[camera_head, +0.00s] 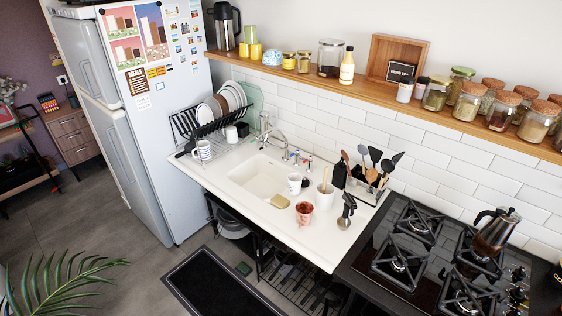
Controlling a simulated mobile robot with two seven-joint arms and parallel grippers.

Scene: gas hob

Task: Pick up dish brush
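I cannot pick out the dish brush for certain. A wooden handle (326,176) sticks up out of a white cup (324,200) on the white counter, right of the sink; it may be the brush, and its lower end is hidden in the cup. Neither of my grippers is in view.
The counter also holds a sink (258,176), a sponge (280,201), a red patterned cup (304,213), a dark-topped metal item (346,212), a black bottle (339,173) and a utensil holder (367,186). A dish rack (212,126) stands left, the gas hob (420,250) right.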

